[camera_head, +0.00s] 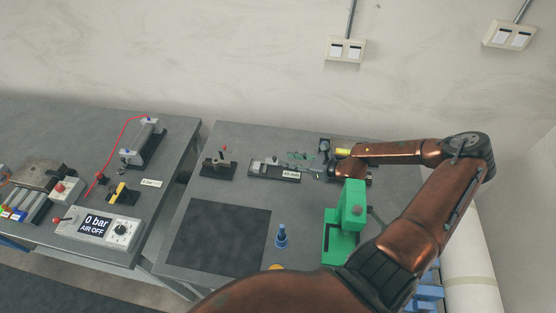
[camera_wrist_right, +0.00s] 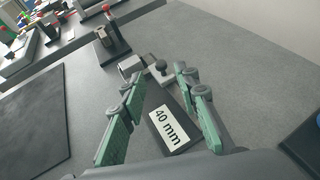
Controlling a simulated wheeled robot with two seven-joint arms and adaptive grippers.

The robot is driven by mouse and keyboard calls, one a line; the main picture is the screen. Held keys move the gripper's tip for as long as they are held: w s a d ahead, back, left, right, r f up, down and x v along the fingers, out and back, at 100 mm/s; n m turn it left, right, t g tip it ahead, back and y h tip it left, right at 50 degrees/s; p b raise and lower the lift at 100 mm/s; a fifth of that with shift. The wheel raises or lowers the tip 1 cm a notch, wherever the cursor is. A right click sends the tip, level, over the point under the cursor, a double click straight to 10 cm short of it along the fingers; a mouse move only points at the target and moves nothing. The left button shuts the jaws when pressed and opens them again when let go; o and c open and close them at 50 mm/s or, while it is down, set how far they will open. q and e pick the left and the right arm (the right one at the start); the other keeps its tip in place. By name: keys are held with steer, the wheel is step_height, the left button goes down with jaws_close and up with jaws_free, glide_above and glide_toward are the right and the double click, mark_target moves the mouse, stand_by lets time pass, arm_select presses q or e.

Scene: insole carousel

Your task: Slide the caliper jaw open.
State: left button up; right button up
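The caliper (camera_head: 264,166) lies on a dark base plate on the right-hand table, with a white "40 mm" label (camera_head: 290,174) at its right end. In the right wrist view, its grey metal block (camera_wrist_right: 131,66) and a dark round knob (camera_wrist_right: 158,65) show beyond the fingertips, and the label (camera_wrist_right: 168,129) lies below. My right gripper (camera_head: 297,163) is over the label end of the caliper. In the right wrist view its green fingers (camera_wrist_right: 160,75) are apart, with nothing seen held between them. The knob appears near the fingertips; contact cannot be told. My left gripper is out of view.
A small fixture with a red knob (camera_head: 220,163) stands left of the caliper. A green press (camera_head: 345,223) stands under my right arm. A blue peg (camera_head: 281,236) stands beside the dark mat (camera_head: 218,235). The left table carries an air panel (camera_head: 98,226).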

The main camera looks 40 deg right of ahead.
mark_target(275, 158)
steer(key=shift+b+x, duration=0.55)
steer(key=shift+x, duration=2.5)
steer(key=shift+c, duration=0.6)
jaws_close()
